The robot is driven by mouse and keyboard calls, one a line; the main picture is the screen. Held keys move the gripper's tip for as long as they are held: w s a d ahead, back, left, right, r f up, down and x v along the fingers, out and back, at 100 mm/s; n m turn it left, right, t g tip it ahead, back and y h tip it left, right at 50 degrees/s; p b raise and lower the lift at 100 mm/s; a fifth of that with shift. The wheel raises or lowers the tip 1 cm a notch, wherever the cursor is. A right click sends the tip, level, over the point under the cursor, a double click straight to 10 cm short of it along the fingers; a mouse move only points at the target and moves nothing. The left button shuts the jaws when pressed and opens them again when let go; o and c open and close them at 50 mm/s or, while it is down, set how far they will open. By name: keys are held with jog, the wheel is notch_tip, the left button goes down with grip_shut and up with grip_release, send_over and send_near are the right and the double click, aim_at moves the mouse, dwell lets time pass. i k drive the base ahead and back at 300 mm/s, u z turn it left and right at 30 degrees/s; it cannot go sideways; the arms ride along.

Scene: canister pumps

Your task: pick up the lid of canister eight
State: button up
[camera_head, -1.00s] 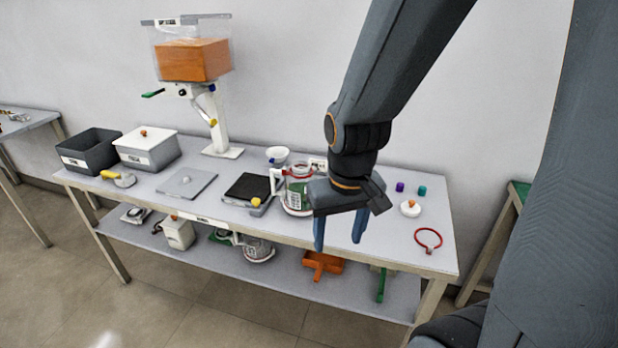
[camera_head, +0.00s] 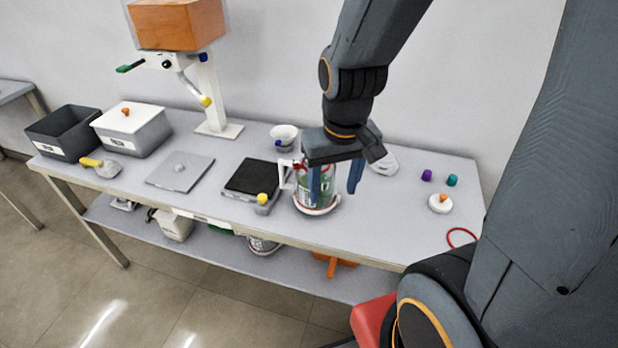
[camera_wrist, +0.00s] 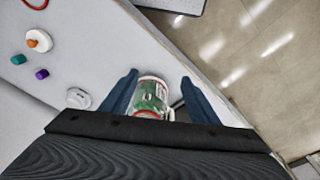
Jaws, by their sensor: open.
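A clear canister with green contents (camera_head: 301,186), a white handle and a red band stands on the tabletop; in the wrist view the canister (camera_wrist: 150,96) lies between my fingers. I cannot read a number on it. My gripper (camera_head: 336,182) is open and empty, pointing down, partly hiding the canister in the head view; the gap between its fingertips also shows in the wrist view (camera_wrist: 162,86). A round white lid with an orange knob (camera_head: 440,204) lies apart at the right. A white round piece (camera_head: 384,161) lies behind my gripper. I cannot tell which belongs to canister eight.
Purple (camera_head: 427,175) and teal (camera_head: 452,180) caps and a red ring (camera_head: 461,238) lie at the right. A black pad (camera_head: 250,178), a grey plate (camera_head: 180,171), a white bowl (camera_head: 285,135), a lidded bin (camera_head: 131,130) and an open bin (camera_head: 64,133) occupy the left.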

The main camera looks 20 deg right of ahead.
aim_at(439, 203)
jog(key=z, duration=0.25)
jog(key=k, duration=0.55)
jog(key=z, duration=0.9)
jog(key=i, duration=0.5)
